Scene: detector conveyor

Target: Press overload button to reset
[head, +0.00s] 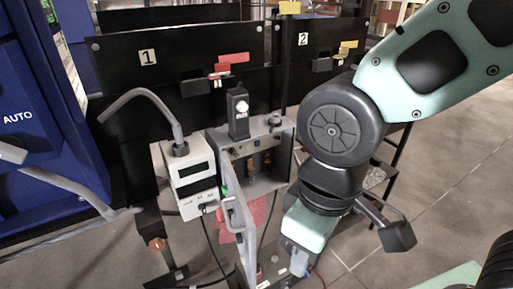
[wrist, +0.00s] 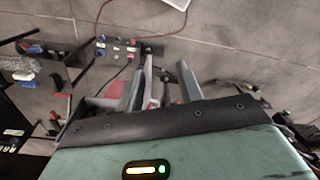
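A grey open-fronted control box (head: 222,143) stands at mid picture in the head view, with small round controls on its upper front and a round knob (head: 274,121) on top. I cannot tell which control is the overload button. My gripper (head: 298,264) points down in front and to the right of the box, apart from it. In the wrist view my gripper's two fingers (wrist: 162,82) stand apart, so it is open. Grey parts show behind the gap, and I see nothing clearly held.
A white device with a dark display (head: 193,172) and a curved grey hose stands left of the box. A narrow grey panel (head: 238,235) stands upright in front of the box. Black numbered panels (head: 175,60) rise behind. Grey floor (head: 445,185) is free at right.

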